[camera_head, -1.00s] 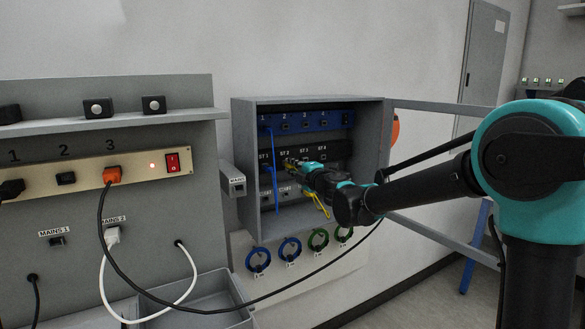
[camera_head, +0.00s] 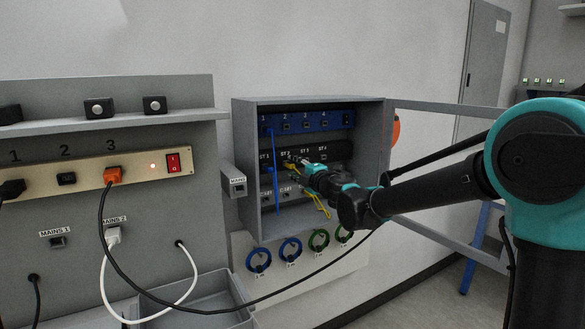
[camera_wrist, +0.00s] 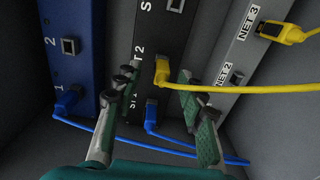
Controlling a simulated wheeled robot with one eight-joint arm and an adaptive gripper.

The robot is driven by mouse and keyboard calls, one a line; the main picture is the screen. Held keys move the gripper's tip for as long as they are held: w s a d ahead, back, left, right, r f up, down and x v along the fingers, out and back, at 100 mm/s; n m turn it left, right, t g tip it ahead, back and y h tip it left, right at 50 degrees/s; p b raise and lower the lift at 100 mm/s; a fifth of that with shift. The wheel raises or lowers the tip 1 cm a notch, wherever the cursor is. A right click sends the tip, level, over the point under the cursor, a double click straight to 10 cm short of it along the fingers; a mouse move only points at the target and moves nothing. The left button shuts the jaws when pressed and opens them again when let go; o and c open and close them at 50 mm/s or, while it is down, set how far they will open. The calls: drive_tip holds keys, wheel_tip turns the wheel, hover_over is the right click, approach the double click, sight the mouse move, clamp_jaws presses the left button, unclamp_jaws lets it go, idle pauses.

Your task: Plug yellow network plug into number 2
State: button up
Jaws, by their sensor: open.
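In the wrist view a yellow network plug (camera_wrist: 162,74) sits at the ST 2 port of the black panel, its yellow cable running right. My gripper (camera_wrist: 158,82) is open, with one finger on each side of this plug and apart from it. In the head view my gripper (camera_head: 299,162) reaches into the grey cabinet in front of ST 2. Port 2 (camera_wrist: 69,46) on the blue panel is empty. A blue plug (camera_wrist: 68,103) is in port 1. Another blue plug (camera_wrist: 151,113) is at ST 1. A second yellow plug (camera_wrist: 277,32) is at NET 3.
The cabinet's side walls (camera_head: 246,178) enclose the panels. Blue cables hang at its left and cross low in the wrist view. Cable coils (camera_head: 290,249) hang below. A power strip (camera_head: 140,169) stands left, and the open cabinet door (camera_head: 445,108) extends right behind my arm.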

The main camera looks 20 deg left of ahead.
drive_tip(key=v, duration=1)
drive_tip(key=w+d+f+m+t+h, duration=0.25)
drive_tip(key=d+m+h, duration=0.3)
drive_tip(key=d, duration=0.55)
drive_tip(key=w+d+f+m+t+h, duration=0.2)
drive_tip(key=w+d+m+h, duration=0.15)
drive_tip(key=d+m, duration=0.55)
drive_tip(key=s+d+f+m+g+h, duration=0.1)
drive_tip(key=s+d+f+m+h, duration=0.15)
drive_tip(key=d+f, duration=0.4)
drive_tip(key=s+d+f+m+g+h, duration=0.1)
drive_tip(key=s+d+f+m+h, duration=0.15)
drive_tip(key=d, duration=0.75)
drive_tip(key=s+d+f+m+g+h, duration=0.2)
drive_tip(key=s+d+f+m+g, duration=0.3)
drive_tip(key=s+d+f, duration=0.45)
drive_tip(key=s+a+f+m+g+y, duration=0.2)
drive_tip(key=s+f+g, duration=0.3)
drive_tip(key=s+f, duration=0.5)
drive_tip(key=s+m, duration=0.1)
drive_tip(key=s, duration=0.2)
drive_tip(key=shift+s+a+f, duration=0.2)
drive_tip(key=shift+f, duration=0.05)
drive_tip(key=shift+m, duration=0.25)
